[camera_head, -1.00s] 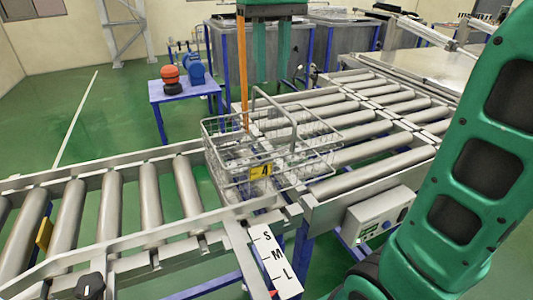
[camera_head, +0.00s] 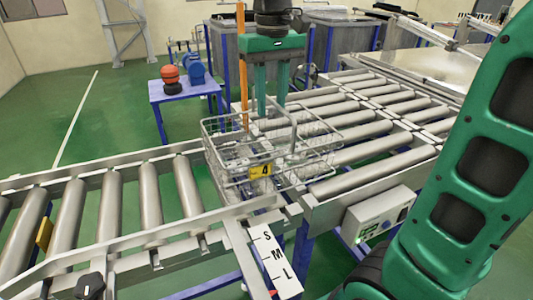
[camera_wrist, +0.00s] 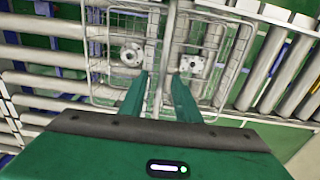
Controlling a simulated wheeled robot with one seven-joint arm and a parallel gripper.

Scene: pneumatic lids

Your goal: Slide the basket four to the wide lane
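The wire basket four (camera_head: 225,165), with a yellow tag reading 4 (camera_head: 260,171), stands upright on the conveyor where the left and right roller sections meet. Its wire rim and handle (camera_wrist: 163,65) show from above in the wrist view. Two pale flanged round parts (camera_wrist: 131,54) lie inside it, one on each side of the handle. My gripper (camera_head: 272,110) points down over the basket. Its two green fingers (camera_wrist: 159,85) are spread, one on each side of the handle bar, with visible gaps. The wide lane is not labelled in view.
A white plate marked S, M, L (camera_head: 274,260) is at the conveyor's front edge. Wide rollers (camera_head: 370,160) extend right; rollers (camera_head: 112,205) on the left are empty. A grey control box (camera_head: 380,217) is fixed at the front right. An orange post (camera_head: 241,60) rises behind the basket.

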